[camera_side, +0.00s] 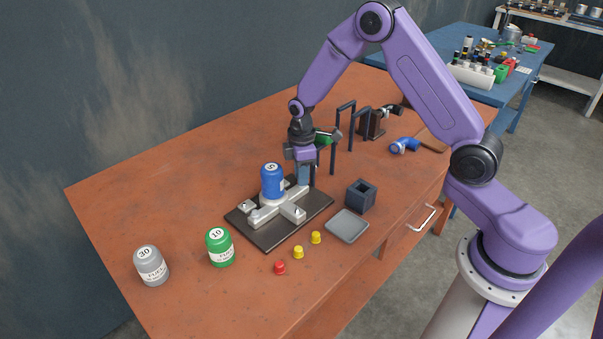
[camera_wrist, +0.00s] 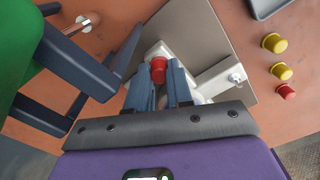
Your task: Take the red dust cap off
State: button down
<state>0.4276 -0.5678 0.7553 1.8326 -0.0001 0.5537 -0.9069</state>
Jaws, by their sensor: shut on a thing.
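A small red dust cap (camera_wrist: 158,70) sits between the two blue-grey fingertips of my gripper (camera_wrist: 159,82) in the wrist view. My gripper is shut on it, over the pale metal filter housing on the dark plate. Whether the cap still touches a port on the housing cannot be told. In the side view my gripper (camera_side: 303,180) points down at the back right of the housing (camera_side: 290,206), and the held cap is hidden there. A second red cap (camera_side: 280,267) stands loose on the table, and also shows in the wrist view (camera_wrist: 286,91).
A blue canister (camera_side: 272,184) stands on the housing close to my gripper. A dark rack (camera_side: 333,150) with a green part is close behind. Two yellow caps (camera_side: 299,252), a grey tray (camera_side: 347,226), a dark square holder (camera_side: 361,195), green (camera_side: 220,248) and grey (camera_side: 151,266) canisters stand around.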

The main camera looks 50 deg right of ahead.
jog(key=shift+r, duration=0.1)
jog(key=shift+r, duration=2.95)
